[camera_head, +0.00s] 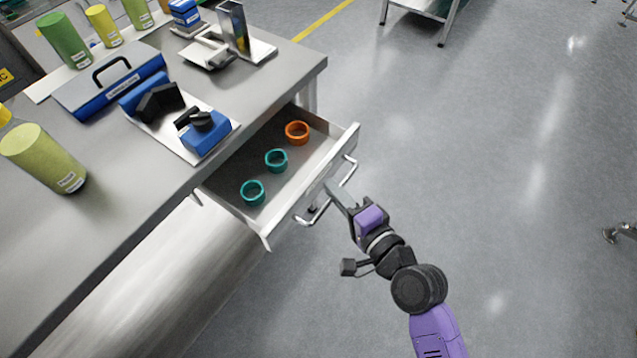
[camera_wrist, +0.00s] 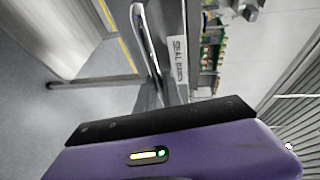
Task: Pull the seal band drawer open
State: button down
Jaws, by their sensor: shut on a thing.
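The seal band drawer (camera_head: 233,215) is pulled out from under the grey workbench, its inside in view in the head view. Two teal bands (camera_head: 276,160) and one orange band (camera_head: 297,132) lie in it. A metal bar handle (camera_head: 349,172) runs along its front. My gripper (camera_head: 334,192) is shut on the handle near its middle. In the wrist view the handle (camera_wrist: 146,40) and the drawer's label (camera_wrist: 178,62) stand beyond the purple gripper body; the fingertips are mostly hidden there.
The workbench top (camera_head: 285,75) carries several green and yellow cylinders (camera_head: 42,158), a blue case with a black handle (camera_head: 110,85), and a plate with blue and black parts (camera_head: 208,130). The floor (camera_head: 480,150) right of the drawer is clear. A wheeled table (camera_head: 425,12) stands far back.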

jog(key=shift+s+d, duration=0.45)
jog(key=shift+d, duration=0.05)
jog(key=c, duration=1.5)
grip_release()
jog(key=v, duration=0.7)
jog(key=shift+s+d+b, duration=0.2)
jog(key=shift+s+b, duration=0.1)
jog(key=shift+b, duration=0.1)
